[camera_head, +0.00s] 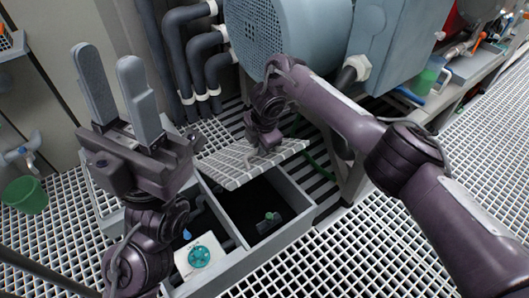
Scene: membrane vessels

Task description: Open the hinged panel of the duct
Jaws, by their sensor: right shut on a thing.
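The hinged panel (232,168) is a light grey ribbed plate, tilted up over the duct. The duct (291,226) is a grey box set in the floor grating, with a dark inside showing below the panel. My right gripper (264,150) is at the panel's upper side and shut on it; its fingertips are small and mostly hidden by the wrist. My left gripper (116,85) is raised at the left, fingers pointing up, apart and empty, away from the panel.
A white unit with a teal knob (200,256) sits in the duct's front left part. A dark fitting with a green part (270,218) lies inside. A large blue-grey drum (285,35) and dark pipes (202,45) stand behind. A green bucket (25,195) is at left.

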